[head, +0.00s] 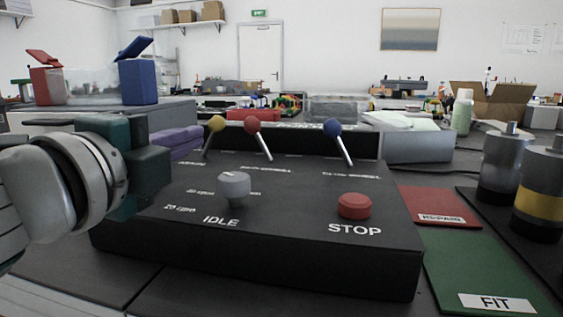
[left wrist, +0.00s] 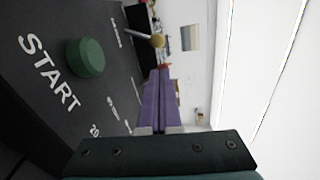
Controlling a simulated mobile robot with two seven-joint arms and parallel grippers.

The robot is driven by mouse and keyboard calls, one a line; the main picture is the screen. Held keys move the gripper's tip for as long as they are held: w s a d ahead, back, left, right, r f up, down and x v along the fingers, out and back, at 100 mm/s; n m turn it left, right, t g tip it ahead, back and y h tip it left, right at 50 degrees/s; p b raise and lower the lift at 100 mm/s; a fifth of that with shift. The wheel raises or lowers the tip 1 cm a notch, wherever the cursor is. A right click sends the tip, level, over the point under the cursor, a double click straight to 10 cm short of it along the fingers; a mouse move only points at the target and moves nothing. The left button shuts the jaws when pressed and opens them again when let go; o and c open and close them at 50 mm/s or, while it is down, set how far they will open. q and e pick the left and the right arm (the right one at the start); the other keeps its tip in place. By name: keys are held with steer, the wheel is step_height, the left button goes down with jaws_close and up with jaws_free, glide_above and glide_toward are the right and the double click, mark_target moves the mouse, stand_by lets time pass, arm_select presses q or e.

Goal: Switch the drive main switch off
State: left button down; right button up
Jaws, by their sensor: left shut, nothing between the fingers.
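A black control panel (head: 290,255) carries three ball-topped levers: yellow (head: 216,124), red (head: 252,125) and blue (head: 332,127). Their labels are too small to read, so I cannot tell which is the drive main switch. A grey knob (head: 233,188) sits above IDLE, and a red button (head: 354,206) above STOP. My left gripper (head: 199,133) has its purple fingers shut and empty, left of the yellow lever. In the left wrist view, the shut fingers (left wrist: 160,72) point toward the yellow ball (left wrist: 157,40), apart from it. A green START button (left wrist: 85,57) shows there.
Red (head: 440,206) and green FIT (head: 480,265) mats lie right of the panel. Metal cylinders (head: 505,165) stand beyond them at the right. A grey box (head: 418,147) sits behind the panel's right end.

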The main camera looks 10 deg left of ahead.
mark_target(212, 134)
arm_select(q)
steer(key=shift+w+f, duration=0.1)
steer(key=shift+f, duration=0.2)
steer(key=shift+d, duration=0.1)
arm_select(e)
steer(key=shift+f, duration=0.3)
arm_select(q)
steer(key=w, duration=0.3)
steer(key=w+b, duration=0.1)
steer(key=w, duration=0.2)
steer(key=w+d+b, duration=0.1)
steer(key=w, duration=0.3)
arm_select(e)
step_height(212, 134, down, 2)
steer(key=shift+f, duration=0.2)
